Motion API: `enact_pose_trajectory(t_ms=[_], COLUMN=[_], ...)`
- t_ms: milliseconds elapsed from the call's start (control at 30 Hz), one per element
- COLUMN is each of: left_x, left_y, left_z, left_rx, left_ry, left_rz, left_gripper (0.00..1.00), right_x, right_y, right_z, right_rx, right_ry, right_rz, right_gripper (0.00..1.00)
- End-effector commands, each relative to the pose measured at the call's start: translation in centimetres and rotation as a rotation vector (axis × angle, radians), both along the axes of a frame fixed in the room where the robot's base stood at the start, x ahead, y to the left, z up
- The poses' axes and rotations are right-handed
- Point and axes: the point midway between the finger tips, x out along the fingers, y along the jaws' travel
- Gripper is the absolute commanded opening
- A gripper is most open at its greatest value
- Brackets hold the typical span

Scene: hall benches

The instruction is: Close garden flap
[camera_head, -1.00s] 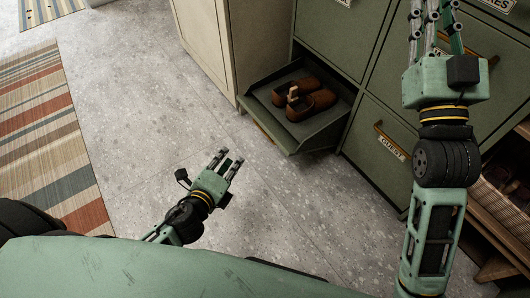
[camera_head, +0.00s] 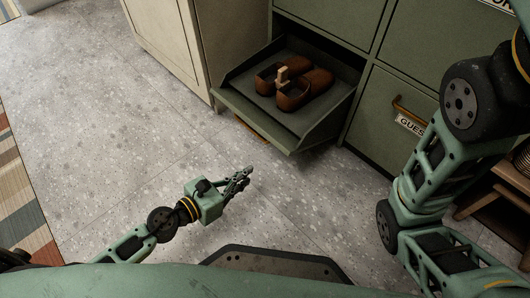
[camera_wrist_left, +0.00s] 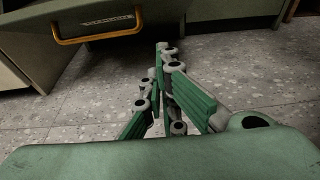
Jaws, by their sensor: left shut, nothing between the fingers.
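The open flap (camera_head: 247,122) is a green tilted front folded down from the cabinet, with a pair of brown shoes (camera_head: 305,90) lying inside. A bit of its handle (camera_head: 250,130) shows under its left edge. My left gripper (camera_head: 246,174) is shut and empty, low over the floor in front of the flap and apart from it. In the left wrist view, the flap's outer face (camera_wrist_left: 40,45) shows at the upper left with a yellow bar handle (camera_wrist_left: 98,34) and a label too small to read. My right arm shows at the right, but its gripper is out of view.
A closed green flap (camera_head: 385,125) with a brass handle and a label stands right of the open one. A cream cabinet (camera_head: 175,35) stands to the left. A wooden rack (camera_head: 500,195) is at the right. The floor before the cabinets is clear; a striped rug (camera_head: 20,205) lies left.

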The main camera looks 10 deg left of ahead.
Motion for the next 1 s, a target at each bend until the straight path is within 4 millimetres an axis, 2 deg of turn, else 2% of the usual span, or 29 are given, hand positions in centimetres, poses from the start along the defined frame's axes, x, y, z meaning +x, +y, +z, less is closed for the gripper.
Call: enact_pose_trajectory(t_ms=[100, 300, 367, 400, 600, 1000], left_x=[2.1, 5.4, 6.2, 6.2, 7.0, 7.3], left_y=[-1.5, -4.1, -4.8, -4.8, -5.5, -5.6], left_z=[-0.3, -1.8, -1.6, -0.5, 1.1, 1.4], left_rx=[-0.003, -0.004, -0.005, -0.003, -0.005, -0.003], left_ry=[-0.003, -0.002, -0.001, -0.001, 0.0, 0.001], left_rz=[0.003, 0.004, 0.004, 0.004, 0.002, 0.003], left_gripper=[0.0, 0.0, 0.0, 0.0, 0.0, 0.0], right_x=[0.1, 0.1, 0.1, 0.1, 0.0, 0.1], right_y=[0.0, 0.0, 0.0, 0.0, 0.0, 0.0], right_z=[0.6, 0.5, 0.9, 1.9, 3.2, 3.3], right_rx=[0.0, -0.001, -0.001, -0.001, -0.001, -0.001], right_ry=[0.002, 0.003, 0.003, 0.004, 0.001, 0.002], right_rz=[0.0, -0.001, -0.001, -0.001, -0.001, -0.001], right_gripper=[0.17, 0.17, 0.17, 0.17, 0.17, 0.17])
